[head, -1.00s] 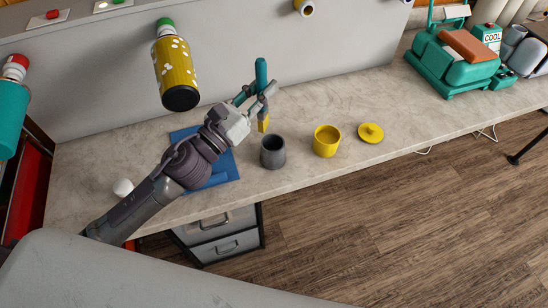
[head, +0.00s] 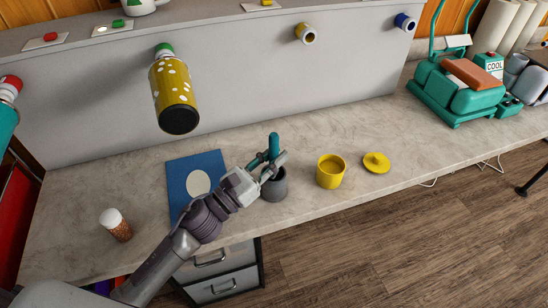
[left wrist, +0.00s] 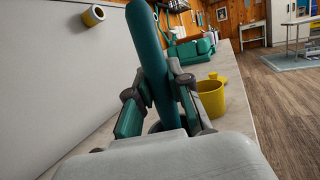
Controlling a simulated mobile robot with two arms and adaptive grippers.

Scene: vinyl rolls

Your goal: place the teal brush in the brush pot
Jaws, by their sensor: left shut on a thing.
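The teal brush (head: 274,143) stands roughly upright in my left gripper (head: 270,162), which is shut on it. The brush's handle shows large in the left wrist view (left wrist: 150,45), between the two fingers. The dark grey brush pot (head: 274,188) stands on the counter directly below the gripper. The brush's lower end is hidden by the fingers and the pot, so I cannot tell how deep it sits. My right gripper is out of view.
A yellow pot (head: 330,172) stands just right of the grey pot, with a yellow lid (head: 376,162) beyond it. A blue sheet with a pale oval (head: 198,182) and a white-capped jar (head: 116,224) lie left. A teal machine (head: 462,88) is at far right.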

